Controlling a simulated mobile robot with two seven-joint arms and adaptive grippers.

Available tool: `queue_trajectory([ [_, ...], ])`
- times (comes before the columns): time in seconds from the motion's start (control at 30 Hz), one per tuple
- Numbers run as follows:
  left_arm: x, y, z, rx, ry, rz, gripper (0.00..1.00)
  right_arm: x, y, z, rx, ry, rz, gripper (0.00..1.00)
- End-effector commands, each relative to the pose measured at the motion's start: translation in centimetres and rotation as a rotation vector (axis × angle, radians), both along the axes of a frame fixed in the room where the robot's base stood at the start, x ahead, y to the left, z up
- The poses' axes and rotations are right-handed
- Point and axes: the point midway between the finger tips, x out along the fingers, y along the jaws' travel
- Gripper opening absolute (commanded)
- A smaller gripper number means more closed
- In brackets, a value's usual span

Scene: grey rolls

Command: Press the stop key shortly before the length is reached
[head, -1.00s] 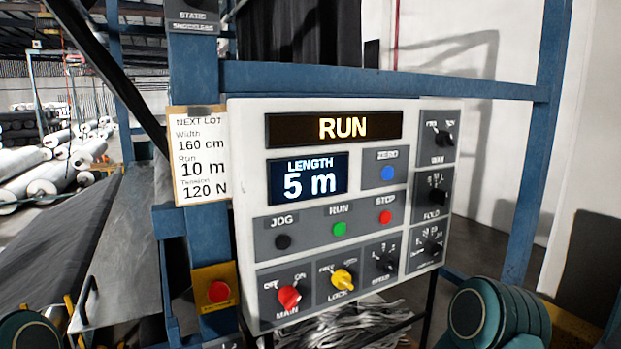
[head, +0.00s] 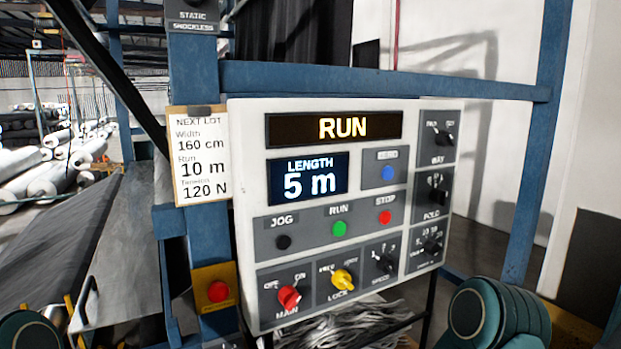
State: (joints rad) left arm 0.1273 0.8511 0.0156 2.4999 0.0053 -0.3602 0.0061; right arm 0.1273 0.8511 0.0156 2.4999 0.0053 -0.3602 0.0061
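The white control panel (head: 245,230) faces me in the middle of the head view. Its red stop key (head: 385,217) is at the right of the row with the green run key (head: 340,229) and the black jog key (head: 283,242). The status display (head: 333,127) reads RUN. The length display (head: 308,179) reads 5 m. The lot card (head: 200,158) beside the panel gives Width 160 cm, Run 10 m and a tension of 120 N. Neither gripper is in view; only teal parts of my arms show at the lower corners.
A red button on a yellow plate (head: 217,291) sits left of the panel. The panel also bears a red main switch (head: 289,296), a yellow lock switch (head: 343,280) and a blue button (head: 388,173). A blue frame post (head: 200,240) stands left. Nothing blocks the panel front.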

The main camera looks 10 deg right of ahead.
Motion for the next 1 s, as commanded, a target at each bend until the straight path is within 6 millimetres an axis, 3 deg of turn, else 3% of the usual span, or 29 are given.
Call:
queue_trajectory([
  [0.43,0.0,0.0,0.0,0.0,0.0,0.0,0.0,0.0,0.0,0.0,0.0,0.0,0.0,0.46],
  [0.57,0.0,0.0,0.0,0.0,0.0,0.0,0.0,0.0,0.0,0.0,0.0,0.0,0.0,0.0],
  [1.0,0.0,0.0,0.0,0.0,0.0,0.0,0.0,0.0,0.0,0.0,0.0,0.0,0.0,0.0],
])
